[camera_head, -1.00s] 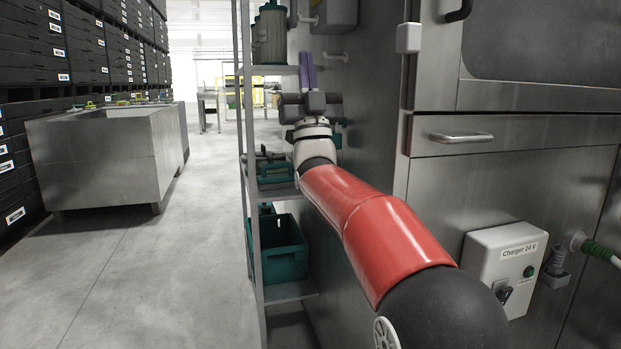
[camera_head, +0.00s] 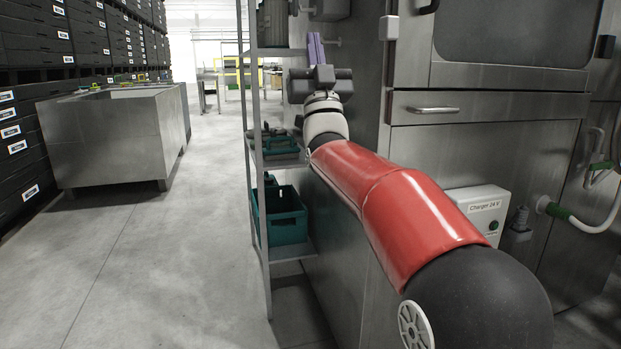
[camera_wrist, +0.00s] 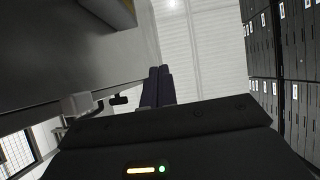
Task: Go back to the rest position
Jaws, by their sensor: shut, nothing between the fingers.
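My gripper (camera_head: 316,48) points upward at the end of my red arm, in front of the steel machine wall and beside the shelf rack. Its two purple fingers are together with nothing between them. In the wrist view the gripper fingers (camera_wrist: 158,85) also show side by side, with the ceiling and the tall black crate stacks beyond them. Nothing is held.
A shelf rack (camera_head: 257,180) with a green crate (camera_head: 281,214) stands close left of my arm. The washer's steel front (camera_head: 480,150) and a charger box (camera_head: 482,208) are at right. A steel tub (camera_head: 110,138) stands left; the aisle floor (camera_head: 190,240) between is clear.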

